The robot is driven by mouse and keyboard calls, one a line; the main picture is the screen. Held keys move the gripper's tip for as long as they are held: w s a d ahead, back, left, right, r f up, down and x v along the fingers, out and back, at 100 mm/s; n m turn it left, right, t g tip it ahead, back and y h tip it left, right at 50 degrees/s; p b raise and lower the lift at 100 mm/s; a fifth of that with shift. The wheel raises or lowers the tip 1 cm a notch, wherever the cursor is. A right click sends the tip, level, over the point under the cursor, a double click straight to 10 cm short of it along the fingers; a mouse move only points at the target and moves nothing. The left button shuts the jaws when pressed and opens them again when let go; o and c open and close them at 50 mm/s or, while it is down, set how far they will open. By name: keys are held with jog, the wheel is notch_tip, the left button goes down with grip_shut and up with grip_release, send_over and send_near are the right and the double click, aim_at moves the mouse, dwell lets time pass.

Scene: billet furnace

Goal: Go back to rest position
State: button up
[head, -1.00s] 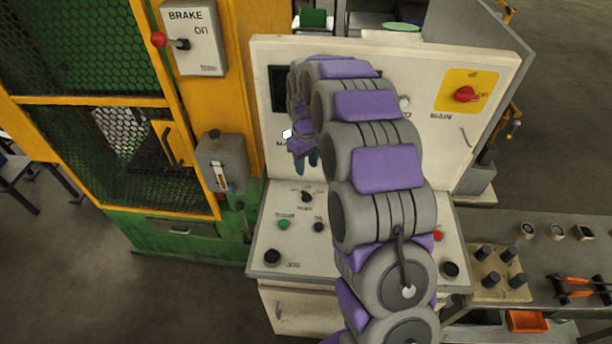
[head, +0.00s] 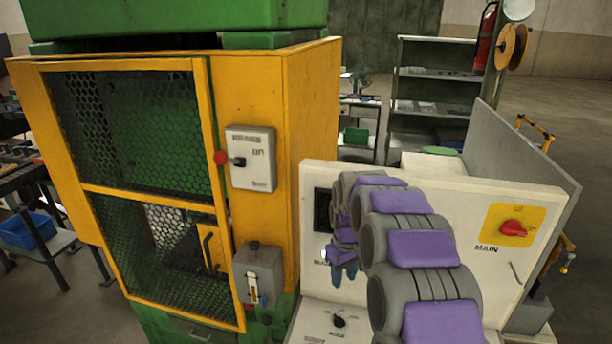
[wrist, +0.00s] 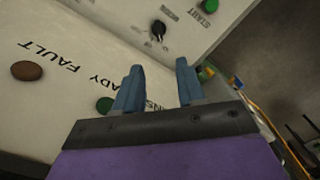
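My gripper (head: 342,268) is in front of the upright face of the cream control panel (head: 492,199) in the head view, with my arm hiding much of that face. In the wrist view my gripper (wrist: 160,88) has its two blue fingers apart, with nothing between them. Beyond the fingers the panel (wrist: 75,60) shows a brown button (wrist: 28,71), a dark green button (wrist: 105,104), a black knob (wrist: 158,29) and a green START button (wrist: 210,6). I cannot tell from the frames whether the fingers touch the panel.
A yellow and green furnace cage (head: 205,140) with mesh doors stands left of the panel. It carries a BRAKE box (head: 251,160) and a grey lever box (head: 260,272). A red MAIN switch (head: 512,228) is on the panel's right. Shelves (head: 432,100) stand behind; open floor lies right.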

jog(key=s+r+m+g+b, duration=0.1)
jog(key=s+m+b, duration=0.1)
jog(key=s, duration=1.9)
jog(key=s+r+m+b, duration=0.1)
jog(key=s+r+m, duration=0.1)
jog(key=s, duration=1.9)
jog(key=shift+s+m+g+b, duration=0.3)
jog(key=shift+m+g+b, duration=0.1)
jog(key=shift+m, duration=0.4)
jog(key=shift+r, duration=0.1)
